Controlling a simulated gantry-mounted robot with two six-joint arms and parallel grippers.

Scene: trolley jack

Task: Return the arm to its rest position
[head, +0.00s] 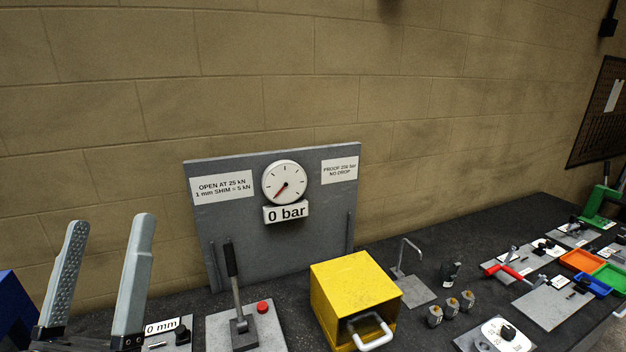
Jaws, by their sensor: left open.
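My left gripper (103,272) is at the lower left of the head view. Its two grey fingers point up and stand apart with nothing between them. It is left of the grey gauge panel (230,232) and in front of the wall. The round gauge (284,182) on the panel has a red needle, and the sign below it reads 0 bar (286,213). A lever with a black grip (231,260) stands upright on a grey plate, apart from the gripper. My right gripper is not seen.
A yellow box (352,283) with a white handle (372,334) stands right of the lever. A red button (263,307) sits beside the lever. A 0 mm sign (161,327) is close to the gripper. Several fittings, orange tray (579,261) and other trays fill the right of the dark bench.

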